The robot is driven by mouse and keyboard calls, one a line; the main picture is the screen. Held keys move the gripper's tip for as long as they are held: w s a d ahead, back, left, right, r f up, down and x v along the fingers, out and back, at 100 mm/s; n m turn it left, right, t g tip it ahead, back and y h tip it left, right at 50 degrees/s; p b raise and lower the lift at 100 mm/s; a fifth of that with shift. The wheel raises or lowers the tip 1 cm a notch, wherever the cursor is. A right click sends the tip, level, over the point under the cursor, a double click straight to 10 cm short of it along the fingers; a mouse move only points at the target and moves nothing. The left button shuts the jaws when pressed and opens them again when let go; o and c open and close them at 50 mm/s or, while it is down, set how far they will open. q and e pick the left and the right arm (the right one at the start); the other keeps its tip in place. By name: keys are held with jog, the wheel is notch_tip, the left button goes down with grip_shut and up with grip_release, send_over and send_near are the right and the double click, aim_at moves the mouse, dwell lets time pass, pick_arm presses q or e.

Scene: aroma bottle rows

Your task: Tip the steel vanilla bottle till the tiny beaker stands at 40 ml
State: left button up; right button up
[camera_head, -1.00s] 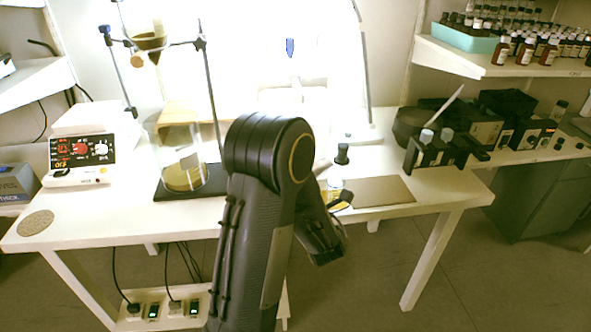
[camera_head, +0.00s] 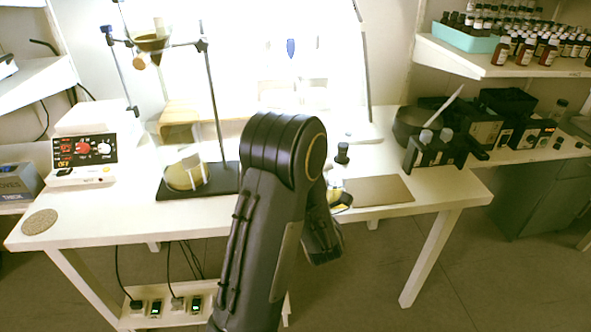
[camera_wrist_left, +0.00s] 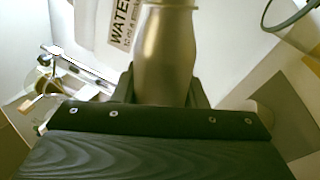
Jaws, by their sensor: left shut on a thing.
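The steel bottle (camera_wrist_left: 165,60) stands between the two fingers of my left gripper (camera_wrist_left: 165,95) in the left wrist view, and the gripper is shut on it. Its top is cut off by the frame edge. My right gripper is in neither view.
A flask with pale yellow content (camera_head: 186,174) is at the stand's dark base (camera_head: 215,184). A hotplate (camera_head: 84,158) is at the left. A black-capped bottle (camera_head: 342,156) is beside my arm. A brown mat (camera_head: 378,190) lies bare to the right.

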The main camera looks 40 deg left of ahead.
pick_arm(q)
jog(key=shift+w+d+m+p, duration=0.1)
jog(key=shift+w+m+p, duration=0.05)
jog(key=shift+m+p, duration=0.6)
dwell(0.3)
jog(key=shift+n, duration=0.35)
jog(key=shift+w+m+t+p, duration=0.1)
jog(key=shift+m+t+p, duration=0.55)
jog(key=shift+p, duration=1.45)
dwell(3.2)
jog(key=shift+m+g, duration=0.25)
jog(key=n, duration=0.2)
jog(key=n+g, duration=0.1)
jog(key=shift+s+n, duration=0.25)
jog(key=shift+n, duration=0.15)
jog(key=n, duration=0.1)
jog(key=n+g, duration=0.1)
jog(key=shift+w+d+r+n+y, duration=0.1)
jog(key=shift+w+r+n+y, duration=0.2)
jog(key=shift+r, duration=0.1)
jog(key=n, duration=0.1)
jog(key=n+g, duration=0.1)
jog(key=n, duration=0.2)
jog(key=shift+w+d+r, duration=0.25)
jog(key=shift+w+r, duration=0.05)
jog(key=shift+r, duration=0.05)
